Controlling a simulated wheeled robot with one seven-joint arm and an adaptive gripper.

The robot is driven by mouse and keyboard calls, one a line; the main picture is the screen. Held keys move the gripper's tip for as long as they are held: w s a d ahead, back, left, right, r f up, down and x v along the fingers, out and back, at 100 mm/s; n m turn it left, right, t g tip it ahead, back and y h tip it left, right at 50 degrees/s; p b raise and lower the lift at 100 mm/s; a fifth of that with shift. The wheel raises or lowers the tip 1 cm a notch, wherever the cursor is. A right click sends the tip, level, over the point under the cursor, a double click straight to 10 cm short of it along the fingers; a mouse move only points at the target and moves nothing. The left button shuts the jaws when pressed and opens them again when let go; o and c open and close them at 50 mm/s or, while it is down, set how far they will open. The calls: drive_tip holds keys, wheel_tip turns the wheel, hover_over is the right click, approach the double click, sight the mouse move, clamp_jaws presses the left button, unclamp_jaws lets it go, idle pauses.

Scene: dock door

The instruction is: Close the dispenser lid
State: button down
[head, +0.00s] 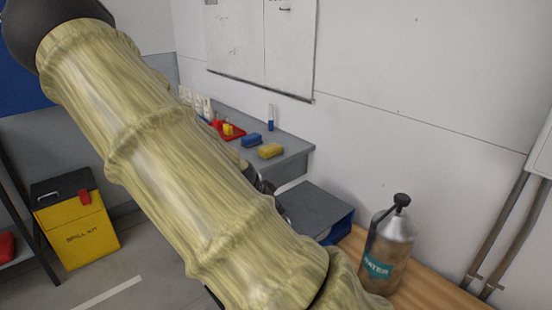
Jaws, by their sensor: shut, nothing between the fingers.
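The dispenser (388,250) is a metal cylinder with a teal "WATER" label, standing upright on the wooden bench at the lower right. A black lid part with a round knob (402,200) sticks up at its top, and a dark edge slants down its left side. I cannot tell the lid's exact angle. My large, pale, wood-grained arm crosses the view and hides much of the middle. Small dark parts that look like my gripper (266,187) peek out behind the arm, left of and apart from the dispenser. It is shut and empty; its fingertips are mostly hidden.
A yellow spill kit bin (78,235) stands at left. Pipes (505,235) run down the right wall.

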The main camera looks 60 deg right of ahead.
drive_tip(key=shift+r, duration=0.1)
drive_tip(key=r+p, duration=0.1)
drive_tip(key=r, duration=0.1)
drive_tip(key=r+p, duration=0.2)
drive_tip(key=shift+s+d, duration=0.15)
drive_tip(key=shift+d, duration=0.25)
drive_tip(key=shift+a+f, duration=0.25)
drive_tip(key=shift+f, duration=0.05)
drive_tip(key=w+a+f+b, duration=0.1)
drive_tip(key=w+a+b, duration=0.1)
drive_tip(key=a, duration=0.7)
drive_tip(key=shift+w, duration=0.25)
